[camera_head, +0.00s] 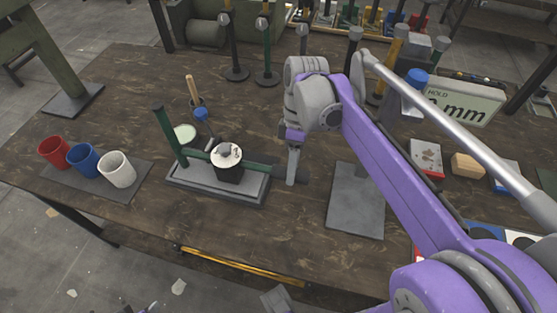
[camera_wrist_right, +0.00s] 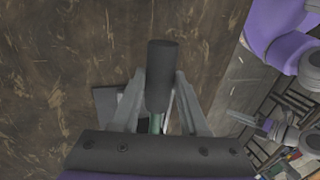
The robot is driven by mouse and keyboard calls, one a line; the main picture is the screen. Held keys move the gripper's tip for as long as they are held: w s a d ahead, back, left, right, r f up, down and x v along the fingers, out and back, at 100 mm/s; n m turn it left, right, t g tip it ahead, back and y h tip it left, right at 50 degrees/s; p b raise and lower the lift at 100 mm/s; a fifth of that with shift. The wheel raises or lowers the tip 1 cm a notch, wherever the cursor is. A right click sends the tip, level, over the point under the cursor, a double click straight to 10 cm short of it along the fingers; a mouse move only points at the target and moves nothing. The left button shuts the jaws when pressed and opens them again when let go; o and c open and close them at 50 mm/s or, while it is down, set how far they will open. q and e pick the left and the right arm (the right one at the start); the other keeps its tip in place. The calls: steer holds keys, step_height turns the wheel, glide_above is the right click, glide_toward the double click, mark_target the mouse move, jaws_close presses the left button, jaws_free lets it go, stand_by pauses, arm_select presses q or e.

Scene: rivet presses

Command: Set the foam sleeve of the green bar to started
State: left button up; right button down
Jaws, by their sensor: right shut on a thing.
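The green bar (camera_head: 258,167) lies across a press fixture with a grey base tray (camera_head: 205,192) and a green upright post (camera_head: 166,135). My right gripper (camera_head: 291,180) points down at the bar's right end. In the right wrist view, a dark grey cylinder, which looks like the foam sleeve (camera_wrist_right: 161,75), lies between the fingers of my right gripper (camera_wrist_right: 158,108). A bit of green bar (camera_wrist_right: 156,124) shows just below it. The fingers are shut on the sleeve. How far the sleeve covers the bar cannot be told.
A black block with a white dial (camera_head: 227,156) stands at the fixture's middle. Red (camera_head: 54,152), blue (camera_head: 83,160) and white (camera_head: 117,170) cups stand at left. A grey plate (camera_head: 356,205) lies to the right. Several capped posts (camera_head: 267,60) stand at the back.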

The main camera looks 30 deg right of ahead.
steer(key=shift+c, duration=2)
jaws_free()
steer(key=shift+s+d, duration=0.1)
steer(key=shift+s, duration=0.05)
steer(key=p+v, duration=0.2)
steer(key=v, duration=0.8)
steer(key=shift+r, duration=0.35)
